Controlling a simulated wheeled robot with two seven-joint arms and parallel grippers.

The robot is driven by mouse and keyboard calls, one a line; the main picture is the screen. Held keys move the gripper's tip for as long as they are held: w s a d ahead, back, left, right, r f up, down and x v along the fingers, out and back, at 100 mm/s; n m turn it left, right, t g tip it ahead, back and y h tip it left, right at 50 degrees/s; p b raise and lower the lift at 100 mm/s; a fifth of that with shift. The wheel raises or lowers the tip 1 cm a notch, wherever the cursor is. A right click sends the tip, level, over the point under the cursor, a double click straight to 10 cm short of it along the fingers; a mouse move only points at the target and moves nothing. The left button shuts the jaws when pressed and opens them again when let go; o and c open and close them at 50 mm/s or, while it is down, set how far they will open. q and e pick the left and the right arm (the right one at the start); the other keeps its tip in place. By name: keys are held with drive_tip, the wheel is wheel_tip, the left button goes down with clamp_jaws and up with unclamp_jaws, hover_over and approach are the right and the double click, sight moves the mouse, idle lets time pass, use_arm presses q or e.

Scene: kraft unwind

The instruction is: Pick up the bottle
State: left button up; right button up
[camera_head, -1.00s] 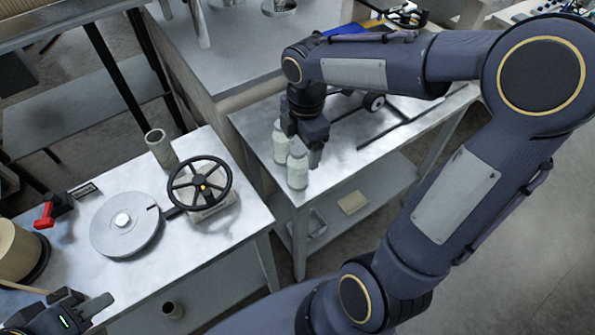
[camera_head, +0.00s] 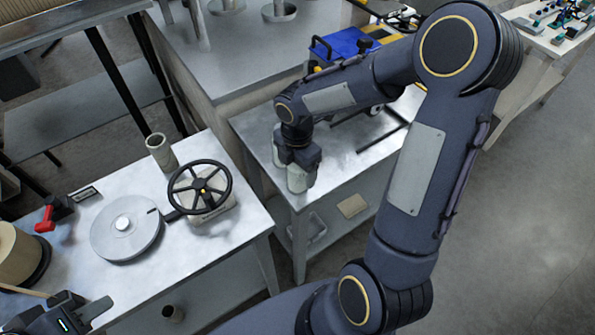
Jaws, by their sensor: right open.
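Two pale bottles stand at the near left corner of the right metal table (camera_head: 352,158). The front bottle (camera_head: 297,183) shows its lower body below my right gripper (camera_head: 299,165). My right gripper points down over it, open, and hides its top; whether the fingers touch it cannot be told. The rear bottle (camera_head: 277,148) is mostly hidden behind my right gripper and wrist. My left gripper (camera_head: 82,308) is at the bottom left, partly cut off by the frame edge, away from the bottles; its jaw opening is unclear.
The left metal table (camera_head: 150,270) holds a black handwheel (camera_head: 200,188), a grey disc (camera_head: 125,225), a hollow cardboard tube (camera_head: 160,150) and a red-handled tool (camera_head: 47,217). A blue case (camera_head: 345,45) is behind my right arm. A gap separates the two tables.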

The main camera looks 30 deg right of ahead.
drive_tip(key=c, duration=1.3)
drive_tip(key=shift+o, duration=0.2)
drive_tip(key=shift+r, duration=0.1)
